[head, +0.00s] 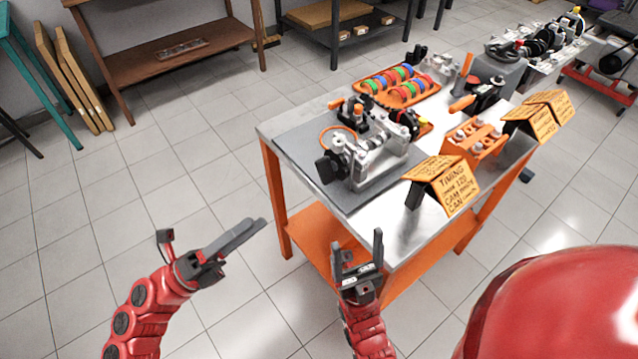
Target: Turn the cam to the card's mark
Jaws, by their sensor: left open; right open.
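The engine block (375,160), grey metal with dark wheels, stands on a dark mat (305,160) at the near left part of the workbench. A dark knob or wheel (324,168) sticks out at its left end; I cannot tell which part is the cam. An orange card (457,188) stands like a tent at the bench's front edge, with "TIMING" and "CAM" lettering partly legible. My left gripper (258,228) is open and empty, left of the bench over the floor. My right gripper (358,250) is open and empty, pointing up before the bench's near edge.
The workbench (408,232) also bears an orange tray of coloured rings (398,101), an orange block with bolts (474,140), a second pair of orange cards (540,115) and a clamp-like tool (482,95). An orange shelf (312,236) lies below.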

